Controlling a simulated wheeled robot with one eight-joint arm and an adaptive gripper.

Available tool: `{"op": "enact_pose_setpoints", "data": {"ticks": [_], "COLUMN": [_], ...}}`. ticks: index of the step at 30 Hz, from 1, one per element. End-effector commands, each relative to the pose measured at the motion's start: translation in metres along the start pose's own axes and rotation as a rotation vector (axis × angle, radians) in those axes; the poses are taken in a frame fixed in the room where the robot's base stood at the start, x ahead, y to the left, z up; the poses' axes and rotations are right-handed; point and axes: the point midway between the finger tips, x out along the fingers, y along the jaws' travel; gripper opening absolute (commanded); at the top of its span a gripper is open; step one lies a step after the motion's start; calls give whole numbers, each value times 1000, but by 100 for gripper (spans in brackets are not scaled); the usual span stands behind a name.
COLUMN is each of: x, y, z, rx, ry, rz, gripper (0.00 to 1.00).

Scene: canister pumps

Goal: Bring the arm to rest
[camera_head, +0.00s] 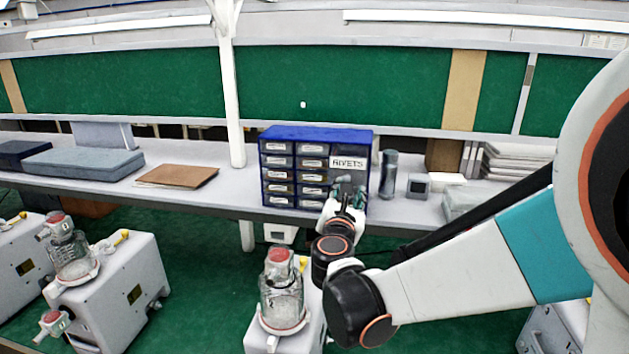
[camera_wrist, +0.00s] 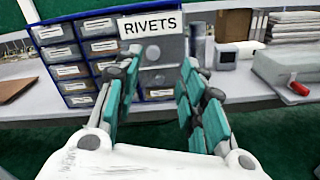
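My gripper (camera_wrist: 152,100) is open in the wrist view, with its teal-padded fingers spread apart and nothing between them. In the head view my gripper (camera_head: 347,190) is small, at the end of my extended arm, in front of the blue drawer cabinet (camera_head: 289,133). The cabinet, with a sign reading RIVETS, also shows beyond the fingers in the wrist view (camera_wrist: 75,28). Whether the fingers touch the cabinet I cannot tell, but a gap seems to show in the wrist view.
A canister pump (camera_head: 283,300) stands just left of my forearm, and another pump (camera_head: 108,287) is farther left. The long bench (camera_head: 230,189) holds a brown folder (camera_head: 178,175), a grey-blue case (camera_head: 84,163), a dark cylinder (camera_head: 388,174) and stacked papers (camera_head: 520,163). Green floor shows between the pumps.

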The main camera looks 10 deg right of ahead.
Motion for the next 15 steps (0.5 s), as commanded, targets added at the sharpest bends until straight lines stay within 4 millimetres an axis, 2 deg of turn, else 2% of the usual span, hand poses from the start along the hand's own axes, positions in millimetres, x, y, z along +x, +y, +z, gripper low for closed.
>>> {"op": "enact_pose_setpoints", "data": {"ticks": [3, 8, 11, 15], "x": [4, -16, -33, -66], "y": [-32, -72, -101, -143], "z": [0, -9, -20, -43], "rx": [91, 381, 588, 909], "ry": [1, 56, 88, 128], "rz": [-24, -127, -210, -352], "gripper": [37, 37, 37, 37]}}
